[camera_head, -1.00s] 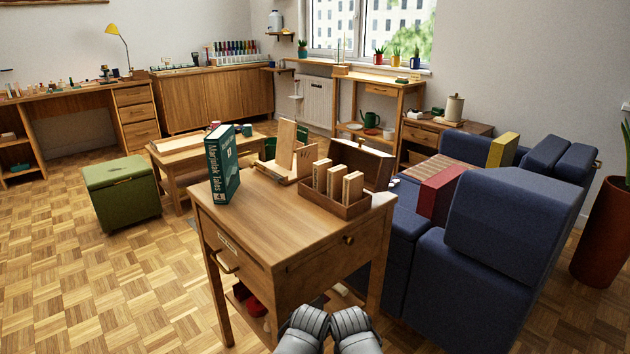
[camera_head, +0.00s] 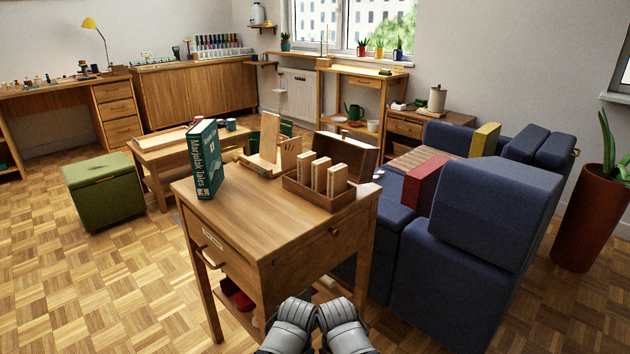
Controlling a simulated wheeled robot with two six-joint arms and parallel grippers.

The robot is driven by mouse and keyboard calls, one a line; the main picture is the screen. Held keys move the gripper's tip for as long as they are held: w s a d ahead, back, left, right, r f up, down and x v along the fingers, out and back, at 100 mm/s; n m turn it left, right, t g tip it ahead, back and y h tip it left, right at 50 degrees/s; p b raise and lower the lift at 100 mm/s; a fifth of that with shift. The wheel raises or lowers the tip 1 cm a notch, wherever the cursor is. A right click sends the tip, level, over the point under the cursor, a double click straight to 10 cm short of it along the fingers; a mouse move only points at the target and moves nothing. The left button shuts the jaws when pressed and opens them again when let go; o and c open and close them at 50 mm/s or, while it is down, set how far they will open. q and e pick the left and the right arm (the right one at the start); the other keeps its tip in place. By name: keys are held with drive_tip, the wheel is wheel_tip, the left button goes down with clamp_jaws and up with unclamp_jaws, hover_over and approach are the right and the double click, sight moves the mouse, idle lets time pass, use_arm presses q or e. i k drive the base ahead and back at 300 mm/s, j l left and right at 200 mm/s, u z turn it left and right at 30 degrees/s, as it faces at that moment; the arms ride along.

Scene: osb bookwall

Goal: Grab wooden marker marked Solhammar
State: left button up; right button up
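Several upright wooden markers stand in an open wooden box (camera_head: 318,199) on the near wooden table (camera_head: 245,225). The front ones are a left marker (camera_head: 305,165), a middle marker (camera_head: 319,174) and a right marker (camera_head: 337,180). Any writing on them is too small to read, so I cannot tell which is Solhammar. My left arm and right arm end at the bottom middle of the view, side by side in front of the table. Their grey parts show, but no fingertips can be made out, and they are apart from the box.
A green book (camera_head: 205,160) titled Marjatals Tales stands upright on the table's left. A wooden stand (camera_head: 268,145) is behind the box. A blue sofa (camera_head: 490,215) is close on the right, with a red book (camera_head: 426,184). A green stool (camera_head: 104,192) stands left; the left floor is open.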

sight(319, 168)
drive_tip(key=k+j+z, duration=0.25)
drive_tip(key=z, duration=0.15)
drive_tip(key=k+j+z, duration=0.2)
drive_tip(key=z, duration=0.2)
drive_tip(key=k, duration=0.1)
